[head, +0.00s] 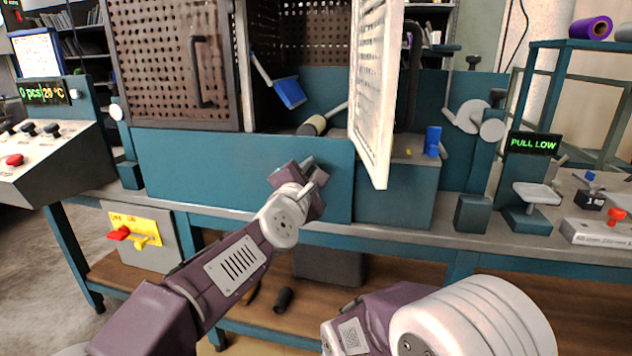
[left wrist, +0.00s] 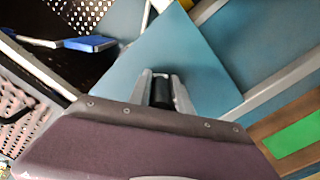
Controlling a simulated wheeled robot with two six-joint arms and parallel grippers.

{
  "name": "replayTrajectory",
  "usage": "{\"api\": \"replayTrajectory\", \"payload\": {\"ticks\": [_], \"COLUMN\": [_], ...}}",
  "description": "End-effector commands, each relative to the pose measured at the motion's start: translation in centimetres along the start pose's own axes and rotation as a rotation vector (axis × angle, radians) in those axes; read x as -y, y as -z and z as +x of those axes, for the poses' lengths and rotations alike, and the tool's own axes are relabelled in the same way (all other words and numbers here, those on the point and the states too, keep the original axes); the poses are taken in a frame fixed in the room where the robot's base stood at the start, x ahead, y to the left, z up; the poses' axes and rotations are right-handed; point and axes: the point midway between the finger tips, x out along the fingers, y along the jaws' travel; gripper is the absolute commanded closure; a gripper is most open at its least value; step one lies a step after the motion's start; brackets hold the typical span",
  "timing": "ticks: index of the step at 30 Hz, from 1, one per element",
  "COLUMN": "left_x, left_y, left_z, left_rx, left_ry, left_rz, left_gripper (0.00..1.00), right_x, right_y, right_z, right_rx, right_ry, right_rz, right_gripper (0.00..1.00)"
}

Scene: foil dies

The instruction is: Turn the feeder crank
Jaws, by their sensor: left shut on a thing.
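My left gripper (head: 314,170) is in front of the blue front panel (head: 240,168) of the machine, below the open guard door. In the left wrist view its two fingers (left wrist: 162,88) are shut on a short black cylinder (left wrist: 162,92); I cannot tell what it belongs to. A grey disc with a round knob (head: 474,117), possibly the feeder crank, is on the machine's right side, well apart from this gripper. My right arm shows at the bottom, but its gripper is out of view.
A white perforated door (head: 376,90) stands open above and right of my left gripper. A "PULL LOW" display (head: 534,143) stands right. A control desk (head: 40,160) is at left.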

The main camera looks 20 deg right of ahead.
Motion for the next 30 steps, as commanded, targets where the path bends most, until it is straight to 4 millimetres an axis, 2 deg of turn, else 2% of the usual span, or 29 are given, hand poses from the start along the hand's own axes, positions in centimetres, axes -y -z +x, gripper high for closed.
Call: {"api": "replayTrajectory", "payload": {"ticks": [1,12,30], "left_x": [-0.9,-1.8,-1.9], "left_y": [0.2,0.6,0.8], "left_z": [-0.1,0.0,0.0], "left_rx": [-0.001,-0.003,-0.005], "left_ry": [-0.02,-0.017,-0.014], "left_rz": [-0.028,-0.206,-0.246], "left_gripper": [1.0,1.0,1.0], "right_x": [0.0,0.0,0.0], "right_y": [0.0,-0.1,-0.1], "right_z": [0.2,0.6,0.7], "right_rx": [0.0,0.0,0.0], "right_ry": [0.0,0.0,0.0], "right_rz": [0.0,0.0,0.0], "right_gripper": [1.0,1.0,1.0]}}
